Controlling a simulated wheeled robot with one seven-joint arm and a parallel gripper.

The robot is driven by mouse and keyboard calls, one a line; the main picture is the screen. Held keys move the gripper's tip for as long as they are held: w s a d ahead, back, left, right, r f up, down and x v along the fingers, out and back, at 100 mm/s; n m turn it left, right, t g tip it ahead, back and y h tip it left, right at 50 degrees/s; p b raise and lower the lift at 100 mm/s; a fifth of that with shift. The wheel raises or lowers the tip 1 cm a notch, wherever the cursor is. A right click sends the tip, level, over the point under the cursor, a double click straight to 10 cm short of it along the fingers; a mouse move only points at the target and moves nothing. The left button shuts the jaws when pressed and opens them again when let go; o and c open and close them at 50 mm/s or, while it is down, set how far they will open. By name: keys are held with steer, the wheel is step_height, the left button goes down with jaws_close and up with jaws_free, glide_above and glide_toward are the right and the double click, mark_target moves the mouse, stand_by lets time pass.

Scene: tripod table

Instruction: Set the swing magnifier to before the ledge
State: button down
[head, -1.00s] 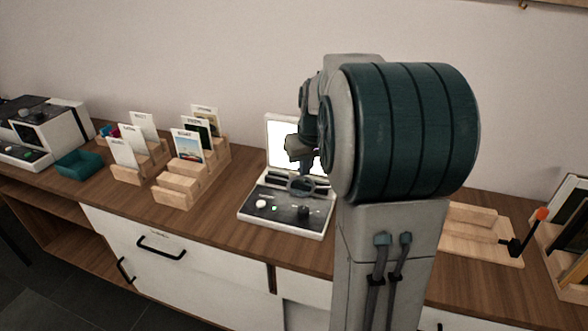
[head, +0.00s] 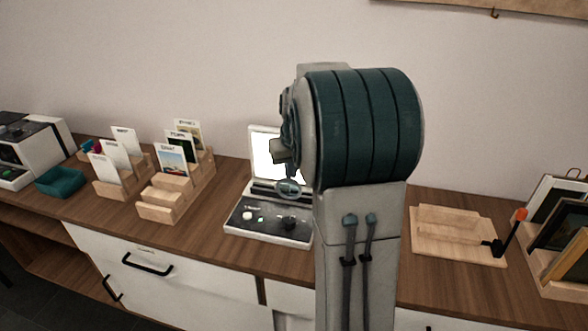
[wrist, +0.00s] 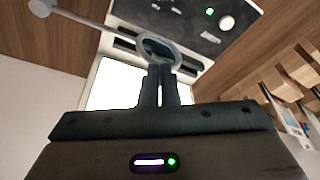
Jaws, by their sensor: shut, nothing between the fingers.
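The swing magnifier is a round lens in a grey ring (wrist: 160,48) on a thin rod running to a pivot at upper left in the wrist view. In the head view its ring (head: 288,188) shows in front of the lit white screen, over the ledge (head: 262,189) of the viewer; its rod is hidden by my arm. My gripper (wrist: 160,70) is shut and empty, its fingertips close to the ring's lower edge in the wrist view. I cannot tell whether they touch it. In the head view my arm hides most of the gripper.
The viewer's dark control panel (head: 267,222) has knobs and a green light. Wooden card racks (head: 178,192) and a teal tray (head: 60,181) stand to the left. A wooden board (head: 458,232) with an orange-tipped lever and a rack of frames (head: 560,240) are at right.

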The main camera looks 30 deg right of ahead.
steer(key=shift+a, duration=0.15)
steer(key=s+a+r, duration=0.1)
steer(key=s+r, duration=0.5)
steer(key=r, duration=0.4)
steer(key=shift+s+a+r, duration=0.25)
steer(key=shift+a+r, duration=0.05)
